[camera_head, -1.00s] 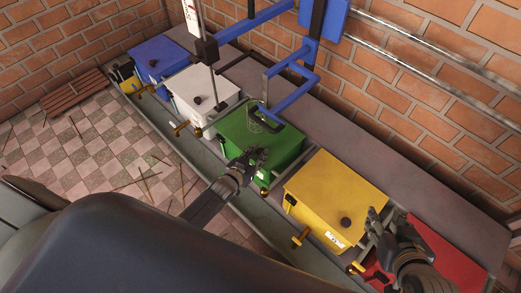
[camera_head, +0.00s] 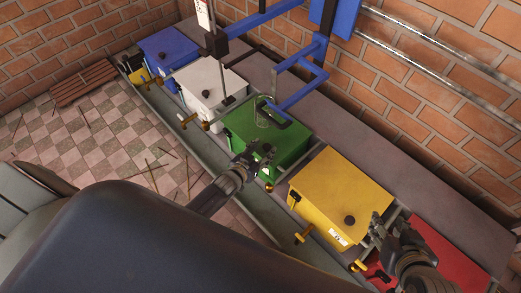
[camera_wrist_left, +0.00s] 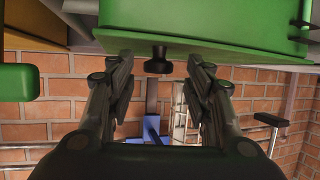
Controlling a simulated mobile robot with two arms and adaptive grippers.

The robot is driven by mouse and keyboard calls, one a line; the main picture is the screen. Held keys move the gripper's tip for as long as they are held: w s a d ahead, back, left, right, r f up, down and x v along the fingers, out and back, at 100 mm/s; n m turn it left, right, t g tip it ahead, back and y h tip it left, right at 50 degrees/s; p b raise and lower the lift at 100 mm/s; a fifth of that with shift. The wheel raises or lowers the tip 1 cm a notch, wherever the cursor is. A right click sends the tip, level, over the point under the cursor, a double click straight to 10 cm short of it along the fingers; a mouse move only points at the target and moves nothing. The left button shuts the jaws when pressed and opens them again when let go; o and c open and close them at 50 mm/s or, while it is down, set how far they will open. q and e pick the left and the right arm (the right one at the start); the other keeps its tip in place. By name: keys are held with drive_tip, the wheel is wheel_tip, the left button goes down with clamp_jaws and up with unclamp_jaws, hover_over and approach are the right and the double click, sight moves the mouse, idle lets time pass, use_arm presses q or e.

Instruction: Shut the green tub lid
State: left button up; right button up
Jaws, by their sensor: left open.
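The green tub (camera_head: 297,152) stands between the white and yellow tubs, with its green lid (camera_head: 243,122) on top. Whether the lid lies fully shut is not clear. My left gripper (camera_head: 255,153) is over the lid's front part, open and empty. In the left wrist view, the lid (camera_wrist_left: 215,48) fills the top of the picture and a black knob (camera_wrist_left: 158,64) projects from it. The knob is just ahead of and between the fingertips of my open left gripper (camera_wrist_left: 160,76), apart from both fingers. My right gripper (camera_head: 379,226) is beside the yellow tub; its finger gap is unclear.
Yellow (camera_head: 340,185), white (camera_head: 205,80), blue (camera_head: 165,52) and red (camera_head: 440,255) tubs stand in the same row. A blue frame arm (camera_head: 305,88) and a clear cylinder (camera_head: 262,112) are above the green tub. Brass-coloured taps project along the front.

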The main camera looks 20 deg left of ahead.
use_arm(q)
drive_tip(key=shift+s, duration=0.1)
drive_tip(key=v, duration=1.2)
idle(0.4)
